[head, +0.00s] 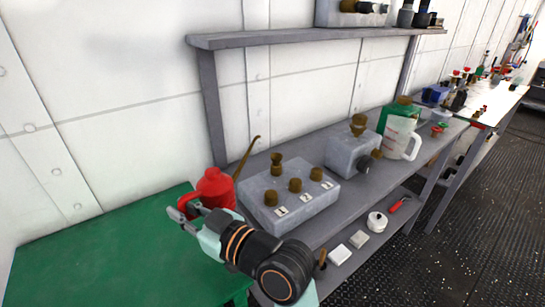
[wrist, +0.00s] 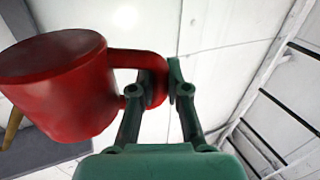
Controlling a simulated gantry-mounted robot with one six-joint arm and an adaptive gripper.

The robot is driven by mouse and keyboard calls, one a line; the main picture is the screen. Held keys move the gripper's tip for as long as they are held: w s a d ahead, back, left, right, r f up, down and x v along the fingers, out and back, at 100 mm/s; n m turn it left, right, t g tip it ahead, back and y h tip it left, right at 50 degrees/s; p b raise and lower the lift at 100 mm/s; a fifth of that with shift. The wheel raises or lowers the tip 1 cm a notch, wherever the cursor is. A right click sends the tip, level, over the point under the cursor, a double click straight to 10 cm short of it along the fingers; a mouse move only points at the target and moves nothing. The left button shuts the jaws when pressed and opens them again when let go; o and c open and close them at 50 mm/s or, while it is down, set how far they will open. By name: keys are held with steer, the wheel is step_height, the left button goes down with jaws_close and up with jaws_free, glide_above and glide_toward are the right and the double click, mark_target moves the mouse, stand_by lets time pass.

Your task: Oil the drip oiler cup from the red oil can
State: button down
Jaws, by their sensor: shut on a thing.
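The red oil can (head: 212,187) with a thin brass spout (head: 246,157) is at the right edge of the green bench top, left of the grey block. My gripper (head: 184,213) is shut on its handle. The wrist view shows the handle (wrist: 138,58) between the fingertips (wrist: 168,85) and the can body (wrist: 60,85) to the left. The spout rises to the right, its tip near the block's back-left corner. A flared brass cup (head: 277,163) stands at the block's back. Another brass fitting (head: 358,125) tops a grey housing; I cannot tell which is the drip oiler cup.
The grey block (head: 275,217) carries several brass knobs and numbered labels. A shelf (head: 310,36) overhangs the grey bench. The green bench top (head: 90,255) is clear.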

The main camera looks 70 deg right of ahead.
mark_target(193, 196)
steer(key=shift+s+d+r+m+p, duration=0.1)
steer(key=shift+d+r+m+p, duration=0.1)
steer(key=shift+m, duration=0.3)
steer(key=shift+s+d+r+m+p, duration=0.1)
steer(key=shift+d+r+m+p, duration=0.1)
steer(key=shift+m, duration=0.3)
steer(key=shift+d+r+m, duration=0.15)
steer(key=shift+r+m, duration=0.15)
steer(key=shift+m, duration=0.1)
steer(key=shift+s+d+r+m+t+p, duration=0.25)
steer(key=shift+d+r+m+t+p, duration=0.15)
steer(key=shift+r+m+p, duration=0.4)
stand_by(0.9)
steer(key=shift+s+d+r+m+h+p, duration=0.15)
steer(key=shift+d+r+m+p, duration=0.3)
steer(key=shift+r+p, duration=0.25)
steer(key=shift+s+d+r+m+h+p, duration=0.15)
steer(key=shift+d+r+m+p, duration=0.25)
steer(key=shift+r+p, duration=0.35)
steer(key=shift+s+d+r+m+h+p, duration=0.15)
steer(key=shift+d+r+m+p, duration=0.25)
steer(key=shift+r+p, duration=0.3)
stand_by(2.8)
